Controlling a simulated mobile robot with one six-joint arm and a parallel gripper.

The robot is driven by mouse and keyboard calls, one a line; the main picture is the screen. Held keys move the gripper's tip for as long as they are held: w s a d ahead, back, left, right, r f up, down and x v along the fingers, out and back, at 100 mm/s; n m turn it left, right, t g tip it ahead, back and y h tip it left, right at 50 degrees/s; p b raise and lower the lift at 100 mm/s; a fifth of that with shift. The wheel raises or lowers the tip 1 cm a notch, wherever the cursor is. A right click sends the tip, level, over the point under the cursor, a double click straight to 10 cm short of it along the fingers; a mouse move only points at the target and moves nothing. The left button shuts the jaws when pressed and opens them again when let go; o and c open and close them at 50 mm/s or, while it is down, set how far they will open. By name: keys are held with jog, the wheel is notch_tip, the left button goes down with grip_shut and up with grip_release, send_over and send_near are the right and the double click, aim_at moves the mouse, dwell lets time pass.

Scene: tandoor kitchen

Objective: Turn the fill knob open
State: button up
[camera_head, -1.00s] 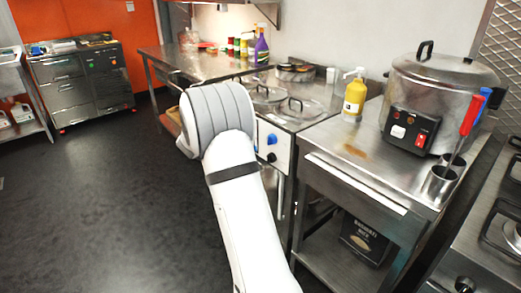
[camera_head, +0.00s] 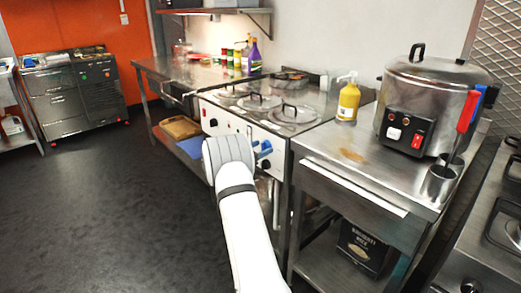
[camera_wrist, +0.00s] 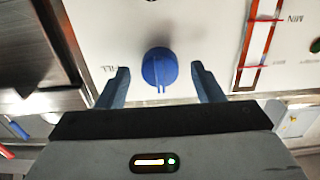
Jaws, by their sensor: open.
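The round blue fill knob (camera_wrist: 159,68) sits on a white panel (camera_wrist: 205,28) in the wrist view, beside an upside-down FILL label. The knob's pale pointer line points toward the bottom of the picture. My gripper (camera_wrist: 158,72) is open, with one blue-grey finger on each side of the knob and a visible gap on both sides. In the head view my gripper (camera_head: 262,152) is at the white front panel of the steel cooker (camera_head: 215,127). Small blue parts show there, but I cannot tell knob from fingers.
A red-edged gauge strip marked MIN (camera_wrist: 258,45) is on the panel right of the knob. A steel table (camera_head: 330,150) stands right of the cooker, with a yellow pump bottle (camera_head: 348,102) and a large lidded pot (camera_head: 430,95). The dark floor (camera_head: 110,200) at left is clear.

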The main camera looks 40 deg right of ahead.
jog(key=shift+d, duration=0.3)
jog(key=shift+a, duration=0.1)
jog(key=c, duration=1)
